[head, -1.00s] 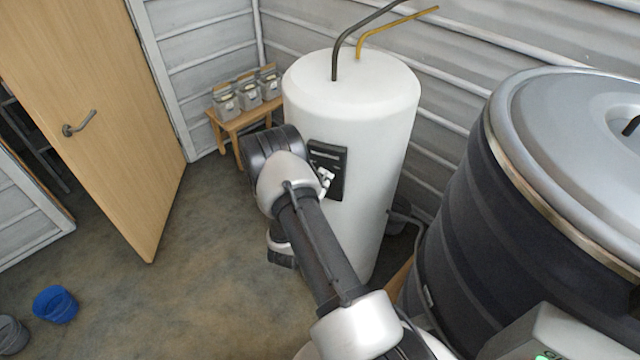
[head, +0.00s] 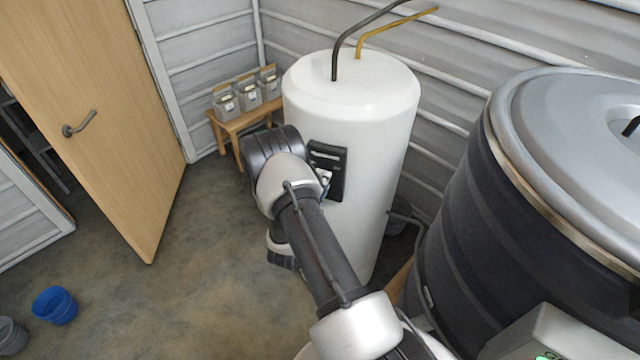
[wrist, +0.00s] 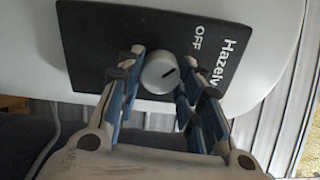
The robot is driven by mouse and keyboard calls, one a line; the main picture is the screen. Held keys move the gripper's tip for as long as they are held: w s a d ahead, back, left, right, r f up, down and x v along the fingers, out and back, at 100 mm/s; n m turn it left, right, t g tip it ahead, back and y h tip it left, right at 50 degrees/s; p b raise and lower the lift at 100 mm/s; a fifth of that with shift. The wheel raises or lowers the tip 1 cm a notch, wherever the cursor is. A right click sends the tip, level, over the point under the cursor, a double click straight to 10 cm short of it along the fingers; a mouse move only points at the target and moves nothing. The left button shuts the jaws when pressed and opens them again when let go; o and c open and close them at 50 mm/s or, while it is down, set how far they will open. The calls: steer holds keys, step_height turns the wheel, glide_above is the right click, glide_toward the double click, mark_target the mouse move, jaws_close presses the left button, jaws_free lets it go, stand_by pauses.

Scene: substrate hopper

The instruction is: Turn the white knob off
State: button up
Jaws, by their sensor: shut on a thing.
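The panel (head: 338,158) is on the front of a white tank (head: 365,110) in the head view. My gripper (wrist: 162,86) has its blue-lined fingers on either side of the knob and is shut on it. In the head view my arm hides most of the gripper, and I cannot make out the knob clearly there.
A large dark drum (head: 470,200) with a grey lid stands close on the right. A wooden door (head: 100,110) stands at left, a blue bucket (head: 55,305) on the floor. The floor between is clear.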

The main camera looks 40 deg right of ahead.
steer(key=o, duration=1.1)
steer(key=shift+c, duration=0.2)
steer(key=shift+a, duration=0.1)
steer(key=v, duration=1.2)
